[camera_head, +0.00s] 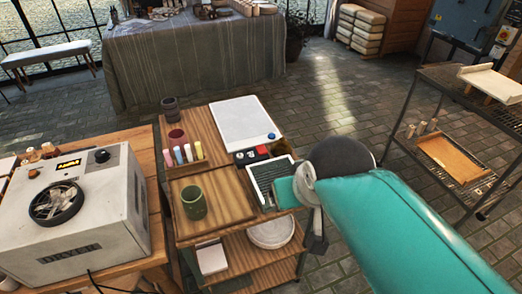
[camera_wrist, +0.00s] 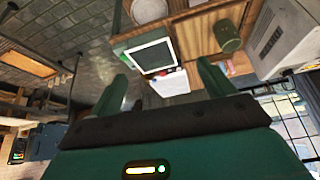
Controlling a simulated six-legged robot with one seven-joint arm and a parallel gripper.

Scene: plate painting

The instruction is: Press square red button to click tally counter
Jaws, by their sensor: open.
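A small red square button (camera_head: 262,150) sits beside black-and-white counter-like pieces (camera_head: 246,157) on the wooden cart, between a white board and a dark-screened tablet. In the wrist view, which is turned over, a small red spot (camera_wrist: 162,73) shows at the edge of a white panel (camera_wrist: 171,84), below the tablet (camera_wrist: 150,56). My gripper is open and empty; its two green fingers (camera_wrist: 163,70) stand apart in the wrist view, with the red spot between them in the picture. In the head view my arm covers the cart's right side, and the fingertips are mostly hidden.
The wooden cart (camera_head: 210,262) also carries a white board (camera_head: 240,122) with a blue knob, colored bottles (camera_head: 188,153), a green cup (camera_head: 193,203) and dark cups. A white dryer box (camera_head: 92,225) stands at the left. A metal shelf (camera_head: 450,130) stands at the right, beyond open floor.

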